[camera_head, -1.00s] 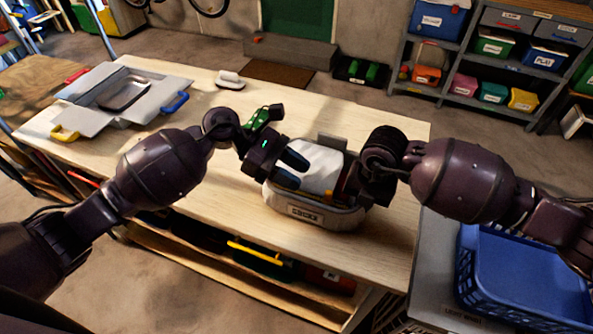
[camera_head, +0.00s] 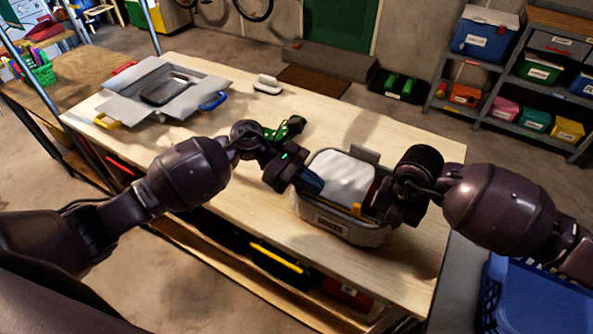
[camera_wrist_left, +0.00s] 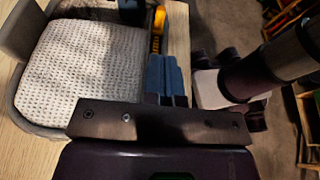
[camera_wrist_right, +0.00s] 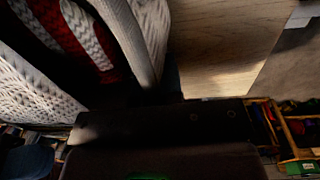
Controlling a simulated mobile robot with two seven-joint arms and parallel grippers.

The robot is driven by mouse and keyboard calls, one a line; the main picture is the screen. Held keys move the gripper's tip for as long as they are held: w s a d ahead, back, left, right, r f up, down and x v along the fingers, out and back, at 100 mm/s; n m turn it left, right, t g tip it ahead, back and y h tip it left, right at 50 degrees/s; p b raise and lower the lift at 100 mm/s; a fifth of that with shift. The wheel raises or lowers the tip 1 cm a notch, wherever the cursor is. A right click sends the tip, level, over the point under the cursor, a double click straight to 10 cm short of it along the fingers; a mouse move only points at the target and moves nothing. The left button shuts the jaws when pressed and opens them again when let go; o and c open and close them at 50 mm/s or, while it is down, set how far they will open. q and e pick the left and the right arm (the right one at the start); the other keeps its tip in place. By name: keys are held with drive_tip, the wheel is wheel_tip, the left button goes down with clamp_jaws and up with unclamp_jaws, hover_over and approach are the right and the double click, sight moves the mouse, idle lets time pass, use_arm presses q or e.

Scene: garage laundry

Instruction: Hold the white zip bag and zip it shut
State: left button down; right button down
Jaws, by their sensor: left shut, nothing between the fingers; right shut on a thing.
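The white zip bag (camera_head: 345,232), pale grey-white with a label on its front, stands on the workbench. White waffle-knit cloth (camera_head: 345,178) fills its top and also shows in the left wrist view (camera_wrist_left: 85,65). A yellow piece (camera_wrist_left: 159,18) on a dark strip lies beside the cloth at the bag's edge. My left gripper (camera_head: 314,184) is at the bag's left side, its blue fingers (camera_wrist_left: 166,72) shut and empty. My right gripper (camera_head: 398,205) is at the bag's right side, shut on the bag's edge; its fingertips are mostly hidden by the wrist and shadow.
A white brush-like block (camera_head: 268,84) and a green item (camera_head: 290,128) are behind my left gripper. A blue basket (camera_head: 530,295) stands at lower right. The bench's middle left is clear.

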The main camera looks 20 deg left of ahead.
sight(359, 206)
use_arm(q)
drive_tip(key=x, duration=0.5)
drive_tip(key=shift+d+r, duration=0.15)
drive_tip(key=shift+r, duration=0.2)
drive_tip(key=shift+s+d, duration=0.15)
drive_tip(key=shift+d, duration=0.45)
drive_tip(key=d, duration=0.2)
drive_tip(key=s+d, duration=0.1)
drive_tip(key=d, duration=0.1)
drive_tip(key=shift+s+d, duration=0.1)
use_arm(e)
drive_tip(key=shift+a, duration=0.1)
use_arm(q)
drive_tip(key=v, duration=0.9)
drive_tip(key=f+v, duration=0.1)
drive_tip(key=v, duration=0.4)
drive_tip(key=shift+a, duration=0.25)
use_arm(e)
drive_tip(key=c, duration=1.2)
unclamp_jaws()
